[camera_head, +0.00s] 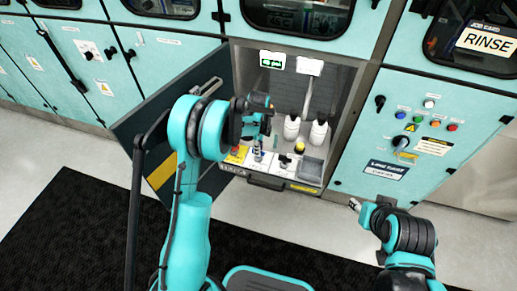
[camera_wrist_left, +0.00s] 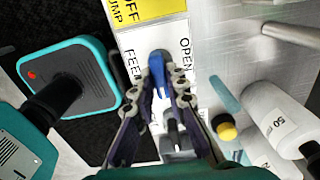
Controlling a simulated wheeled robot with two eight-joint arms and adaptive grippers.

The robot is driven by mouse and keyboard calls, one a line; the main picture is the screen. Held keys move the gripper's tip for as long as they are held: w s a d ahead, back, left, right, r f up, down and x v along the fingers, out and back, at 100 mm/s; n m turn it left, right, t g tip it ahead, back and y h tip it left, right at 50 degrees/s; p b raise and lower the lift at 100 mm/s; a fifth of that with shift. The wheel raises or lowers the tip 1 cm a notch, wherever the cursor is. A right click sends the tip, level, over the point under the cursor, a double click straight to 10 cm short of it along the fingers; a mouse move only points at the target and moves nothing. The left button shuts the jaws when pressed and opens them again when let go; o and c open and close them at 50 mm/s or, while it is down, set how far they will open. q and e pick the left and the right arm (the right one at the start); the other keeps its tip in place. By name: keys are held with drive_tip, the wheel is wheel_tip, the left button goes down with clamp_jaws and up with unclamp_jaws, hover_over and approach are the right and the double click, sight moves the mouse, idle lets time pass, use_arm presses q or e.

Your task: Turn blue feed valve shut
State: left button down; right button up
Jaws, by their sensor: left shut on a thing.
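The blue feed valve handle (camera_wrist_left: 158,72) shows in the left wrist view on a white plate (camera_wrist_left: 150,38) with the words FEED and OPEN beside it. Its rounded end points toward the yellow OFF PUMP label (camera_wrist_left: 135,10). My left gripper (camera_wrist_left: 159,84) has its two fingers on either side of the handle, shut on it. In the head view, my left gripper (camera_head: 258,150) reaches down inside the open cabinet, and its wrist hides part of the valve area. My right gripper (camera_head: 355,205) is outside the cabinet, low on the right, away from the valve; its jaws are too small to judge.
White bottles (camera_head: 291,127) stand at the back of the cabinet, right of the valve. A yellow-capped item (camera_head: 299,148) and a grey tray (camera_head: 311,168) are closer. The dark cabinet door (camera_head: 150,150) stands open on the left. A button panel (camera_head: 430,120) is at the right.

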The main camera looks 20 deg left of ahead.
idle(0.4)
use_arm(q)
drive_tip(key=c, duration=1.5)
unclamp_jaws()
drive_tip(key=shift+c, duration=0.2)
wheel_tip(320, 180, up, 12)
